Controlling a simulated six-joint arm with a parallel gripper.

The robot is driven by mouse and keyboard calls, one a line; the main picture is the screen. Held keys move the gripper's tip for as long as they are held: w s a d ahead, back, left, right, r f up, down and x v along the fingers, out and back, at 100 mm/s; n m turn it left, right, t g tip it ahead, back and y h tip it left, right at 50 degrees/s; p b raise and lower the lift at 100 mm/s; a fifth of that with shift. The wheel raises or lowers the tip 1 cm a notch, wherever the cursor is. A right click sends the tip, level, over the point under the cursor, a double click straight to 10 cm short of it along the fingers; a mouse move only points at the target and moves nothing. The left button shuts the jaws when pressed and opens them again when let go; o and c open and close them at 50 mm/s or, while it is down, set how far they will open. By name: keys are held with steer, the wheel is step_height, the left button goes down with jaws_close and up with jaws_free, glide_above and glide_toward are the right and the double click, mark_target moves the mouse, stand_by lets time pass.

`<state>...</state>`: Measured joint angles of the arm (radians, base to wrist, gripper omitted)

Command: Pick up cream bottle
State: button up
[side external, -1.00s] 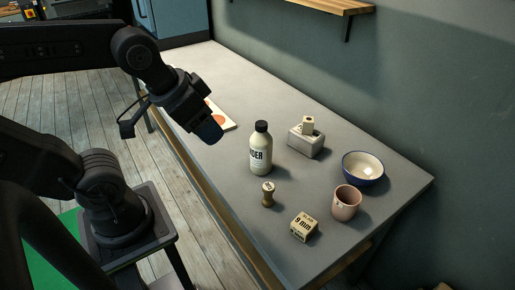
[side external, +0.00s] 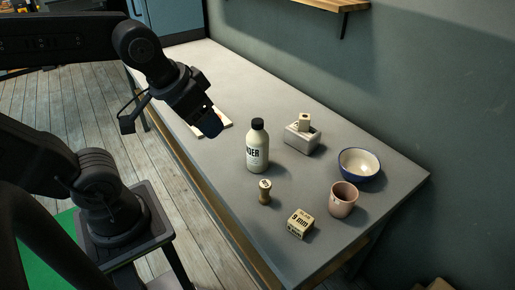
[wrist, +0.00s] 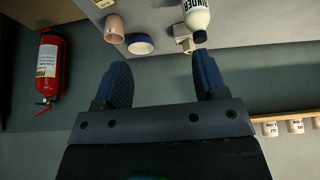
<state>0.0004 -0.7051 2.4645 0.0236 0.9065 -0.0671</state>
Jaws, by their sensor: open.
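The cream bottle (side external: 257,150) stands upright on the grey table, with a black cap and dark lettering on its label. It also shows in the wrist view (wrist: 196,16) at the top edge, partly cut off, beyond the right finger. My gripper (side external: 211,126) is above the table, left of the bottle and apart from it. In the wrist view my gripper (wrist: 163,84) has its two blue fingers spread wide with nothing between them.
Right of the bottle are a grey block holder (side external: 302,138), a blue-rimmed bowl (side external: 359,165) and a pink cup (side external: 343,202). In front are a small wooden stamp (side external: 265,191) and a lettered box (side external: 300,223). A card (side external: 222,119) lies behind my gripper. The back of the table is clear.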

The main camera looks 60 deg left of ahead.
steer(key=w+a+n+g+y, duration=0.1)
steer(key=w+a+n+y, duration=0.1)
steer(key=w+n, duration=0.45)
steer(key=n+g+y, duration=0.1)
steer(key=n+g, duration=0.1)
steer(key=n, duration=0.1)
glide_toward(258, 121)
steer(key=x, duration=1)
steer(key=shift+a+f, duration=0.1)
steer(key=shift+f, duration=0.15)
jaws_close()
